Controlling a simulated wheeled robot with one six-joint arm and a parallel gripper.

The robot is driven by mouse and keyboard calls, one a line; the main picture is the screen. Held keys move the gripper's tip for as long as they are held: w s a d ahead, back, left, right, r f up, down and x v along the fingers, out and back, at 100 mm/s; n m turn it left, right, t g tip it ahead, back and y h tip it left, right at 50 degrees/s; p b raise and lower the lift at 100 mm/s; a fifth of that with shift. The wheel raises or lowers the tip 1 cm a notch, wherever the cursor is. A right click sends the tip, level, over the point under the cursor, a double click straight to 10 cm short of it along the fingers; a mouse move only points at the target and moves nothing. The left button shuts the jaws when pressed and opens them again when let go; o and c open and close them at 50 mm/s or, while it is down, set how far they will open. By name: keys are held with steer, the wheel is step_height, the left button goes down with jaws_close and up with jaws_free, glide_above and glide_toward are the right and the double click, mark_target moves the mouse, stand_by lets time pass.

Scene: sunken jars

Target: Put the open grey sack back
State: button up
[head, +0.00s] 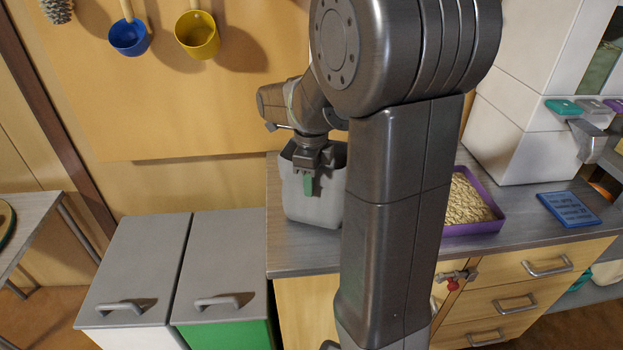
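A light grey sack (318,208) with a dark open top stands upright on the counter, near its left end. My arm hides its right side. My gripper (307,172) points down at the front rim of the sack, and a small green piece shows at its fingertips, against the sack's front wall. I cannot tell whether the green piece belongs to the gripper or the sack. The fingers are too small and too covered to tell whether they are closed on the rim.
The counter (290,262) holds a purple tray (487,229) of pale grains, a blue sign (568,209) and a white dispenser (515,125) at right. Two lidded bins, grey-lidded white (135,265) and green (225,335), stand left. Blue (129,37) and yellow (197,35) scoops hang above.

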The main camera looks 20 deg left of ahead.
step_height(320, 180, up, 12)
steer(key=shift+s+r+p, duration=0.15)
steer(key=shift+r+p, duration=0.05)
steer(key=shift+p, duration=0.1)
stand_by(1.6)
